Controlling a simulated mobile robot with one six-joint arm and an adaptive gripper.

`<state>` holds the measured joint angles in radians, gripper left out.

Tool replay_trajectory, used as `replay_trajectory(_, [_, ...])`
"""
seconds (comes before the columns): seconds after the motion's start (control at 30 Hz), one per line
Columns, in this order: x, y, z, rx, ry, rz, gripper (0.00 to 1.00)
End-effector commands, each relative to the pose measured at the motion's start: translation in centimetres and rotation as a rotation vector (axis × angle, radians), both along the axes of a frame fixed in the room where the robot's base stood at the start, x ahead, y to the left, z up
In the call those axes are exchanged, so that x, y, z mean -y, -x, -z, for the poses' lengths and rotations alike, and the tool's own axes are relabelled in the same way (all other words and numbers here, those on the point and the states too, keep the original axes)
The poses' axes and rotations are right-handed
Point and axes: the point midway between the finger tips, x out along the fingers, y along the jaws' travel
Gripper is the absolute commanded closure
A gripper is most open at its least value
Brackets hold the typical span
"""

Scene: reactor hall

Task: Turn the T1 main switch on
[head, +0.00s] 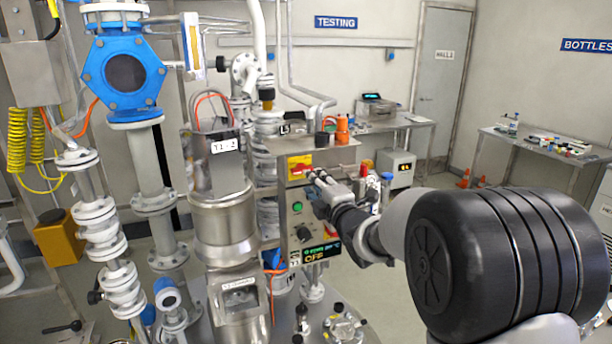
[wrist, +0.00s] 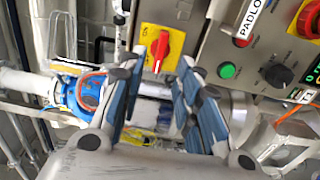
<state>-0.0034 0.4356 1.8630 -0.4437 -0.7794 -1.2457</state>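The T1 control box (head: 282,226) stands in the middle of the head view, with a T1 label at its lower edge and a lit display (head: 320,253) reading OFF. Its main switch (head: 300,166), a red handle on a yellow plate, is at the top. The switch (wrist: 160,47) also shows in the wrist view, its handle running roughly up and down the picture. My gripper (head: 318,179) is in front of the box, just beside the switch. In the wrist view my gripper (wrist: 164,66) is open, its fingertips framing the switch. Contact cannot be told.
On the box are a green button (wrist: 228,71), a black knob (wrist: 277,75) and another red-and-yellow control (wrist: 312,20). A PADLOCK label (wrist: 252,18) is nearby. Steel column T1-2 (head: 222,210) stands close left. Orange bottles (head: 342,130) stand above the box. Open floor lies right.

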Motion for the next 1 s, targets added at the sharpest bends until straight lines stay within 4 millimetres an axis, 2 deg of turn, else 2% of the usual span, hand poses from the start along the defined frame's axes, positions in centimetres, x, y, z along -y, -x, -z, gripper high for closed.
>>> replay_trajectory(0.03, [-0.5, -1.1, 0.1, 0.000, 0.000, -0.002, 0.69])
replay_trajectory(0.2, [-1.3, -4.0, 0.1, -0.001, 0.000, -0.001, 0.69])
replay_trajectory(0.4, [-1.9, -5.9, 0.1, -0.001, -0.001, 0.000, 0.69])
replay_trajectory(0.77, [-2.0, -6.3, 0.0, -0.001, -0.001, 0.000, 0.69])
replay_trajectory(1.0, [-2.0, -6.2, 0.0, -0.001, -0.001, 0.000, 0.85])
